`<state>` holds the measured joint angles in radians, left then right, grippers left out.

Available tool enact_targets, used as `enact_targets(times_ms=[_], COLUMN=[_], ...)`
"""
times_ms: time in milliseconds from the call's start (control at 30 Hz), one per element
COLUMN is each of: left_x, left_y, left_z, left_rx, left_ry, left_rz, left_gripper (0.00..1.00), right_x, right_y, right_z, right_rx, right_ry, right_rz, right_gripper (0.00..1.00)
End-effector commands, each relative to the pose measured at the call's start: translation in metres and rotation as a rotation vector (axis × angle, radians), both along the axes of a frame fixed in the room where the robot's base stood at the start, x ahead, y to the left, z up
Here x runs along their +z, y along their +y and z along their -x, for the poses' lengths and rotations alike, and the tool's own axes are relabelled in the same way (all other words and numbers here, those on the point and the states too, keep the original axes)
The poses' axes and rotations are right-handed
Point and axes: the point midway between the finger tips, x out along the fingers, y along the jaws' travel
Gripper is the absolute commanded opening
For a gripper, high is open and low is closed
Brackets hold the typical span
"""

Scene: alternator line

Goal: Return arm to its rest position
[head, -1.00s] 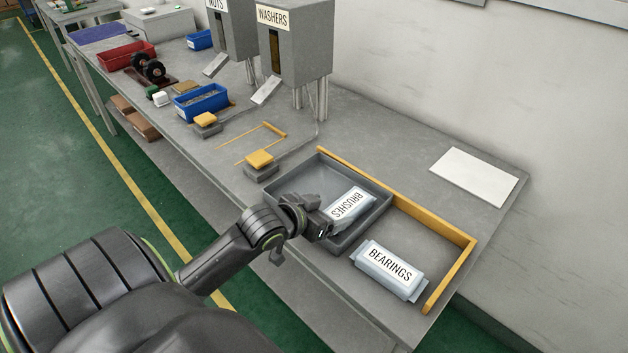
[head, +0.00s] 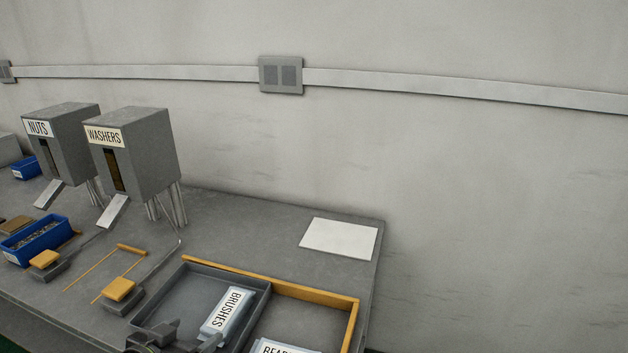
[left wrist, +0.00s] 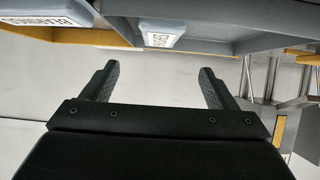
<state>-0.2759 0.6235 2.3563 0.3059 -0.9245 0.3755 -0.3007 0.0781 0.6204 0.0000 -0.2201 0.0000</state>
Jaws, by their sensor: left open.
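My left gripper (left wrist: 158,70) is open and empty in the left wrist view, its two fingers wide apart. In the head view only part of my left arm's end (head: 170,340) shows at the bottom edge, by the front of the grey tray (head: 197,268); its fingers are hard to make out there. A pack labelled BRUSHES (head: 228,315) lies in the tray, and also shows in the left wrist view (left wrist: 163,32). My right gripper is not in view.
A pack labelled BEARINGS (head: 285,346), partly cut off, lies inside the yellow edging (head: 310,288). NUTS (head: 62,140) and WASHERS (head: 140,150) dispensers stand at the back left. A blue bin (head: 35,240) is at left. A white sheet (head: 339,239) lies on the table.

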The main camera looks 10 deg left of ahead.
Motion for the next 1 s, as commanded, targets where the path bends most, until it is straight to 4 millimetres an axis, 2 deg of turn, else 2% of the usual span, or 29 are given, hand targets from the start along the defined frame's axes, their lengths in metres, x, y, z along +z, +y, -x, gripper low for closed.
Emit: enact_targets(times_ms=[67,167,300,400,667,867,1000], left_x=[-0.006,-0.026,-0.067,-0.090,-0.124,-0.178,-0.223], left_y=[0.000,-0.001,-0.005,-0.009,-0.029,-0.021,-0.017], left_z=[0.005,0.023,0.070,0.107,0.198,0.181,0.176], left_rx=[0.009,0.040,0.105,0.141,0.198,0.190,0.188], left_ry=[0.019,0.090,0.276,0.415,0.747,0.769,0.788], left_rz=[-0.004,-0.024,-0.075,-0.103,-0.127,-0.132,-0.126], left_gripper=[0.81,0.81,0.81,0.81,0.81,0.81,0.81], right_x=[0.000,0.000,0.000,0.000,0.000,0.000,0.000], right_y=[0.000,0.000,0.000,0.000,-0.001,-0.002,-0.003], right_z=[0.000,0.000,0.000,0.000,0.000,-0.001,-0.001], right_rx=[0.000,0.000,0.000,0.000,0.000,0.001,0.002], right_ry=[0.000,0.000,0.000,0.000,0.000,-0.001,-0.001], right_rz=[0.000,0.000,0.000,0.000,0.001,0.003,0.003], right_gripper=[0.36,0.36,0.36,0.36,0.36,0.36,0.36])
